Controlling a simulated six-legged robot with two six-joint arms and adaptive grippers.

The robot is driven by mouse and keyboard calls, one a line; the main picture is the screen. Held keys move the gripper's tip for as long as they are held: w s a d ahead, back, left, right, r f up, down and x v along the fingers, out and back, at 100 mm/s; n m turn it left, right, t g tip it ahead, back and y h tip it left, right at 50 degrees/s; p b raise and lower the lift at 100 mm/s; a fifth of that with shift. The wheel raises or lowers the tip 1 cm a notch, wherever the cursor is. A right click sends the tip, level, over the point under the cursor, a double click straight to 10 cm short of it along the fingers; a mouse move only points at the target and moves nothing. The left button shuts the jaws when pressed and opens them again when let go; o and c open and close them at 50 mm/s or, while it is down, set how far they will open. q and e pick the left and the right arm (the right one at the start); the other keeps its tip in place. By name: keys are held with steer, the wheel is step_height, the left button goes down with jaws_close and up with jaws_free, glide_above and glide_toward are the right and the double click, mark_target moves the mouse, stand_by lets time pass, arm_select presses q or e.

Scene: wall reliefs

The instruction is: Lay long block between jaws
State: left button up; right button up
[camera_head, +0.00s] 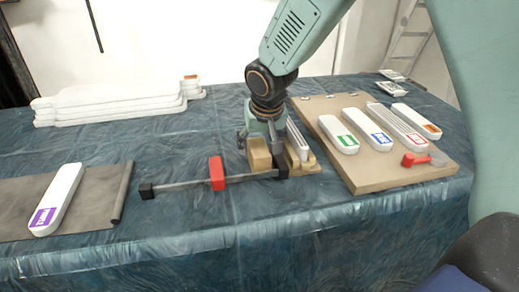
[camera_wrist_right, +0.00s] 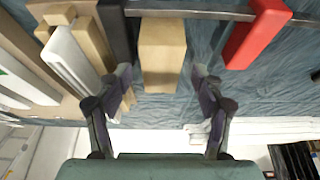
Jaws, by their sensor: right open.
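A tan wooden block (camera_head: 258,154) lies by the bar of a clamp, between its red sliding jaw (camera_head: 217,173) and its black end jaw (camera_head: 283,165). In the right wrist view the block (camera_wrist_right: 162,48) sits between the red jaw (camera_wrist_right: 257,30) and the black jaw (camera_wrist_right: 115,32), with gaps on both sides. My right gripper (camera_wrist_right: 163,75) is open and empty, a finger showing on each side of the block's near end, neither visibly touching it. In the head view its fingers are partly hidden by the arm and block. My left gripper is not in view.
Right of the clamp, a white piece (camera_head: 297,141) stands among wooden pieces. A board (camera_head: 370,176) holds several labelled white pieces and a red item (camera_head: 417,159). A grey mat (camera_head: 96,180) with one white piece lies left. White slabs (camera_head: 115,100) are stacked behind.

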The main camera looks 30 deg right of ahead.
steer(key=v, duration=0.9)
steer(key=shift+s+f, duration=0.1)
steer(key=shift+f, duration=0.1)
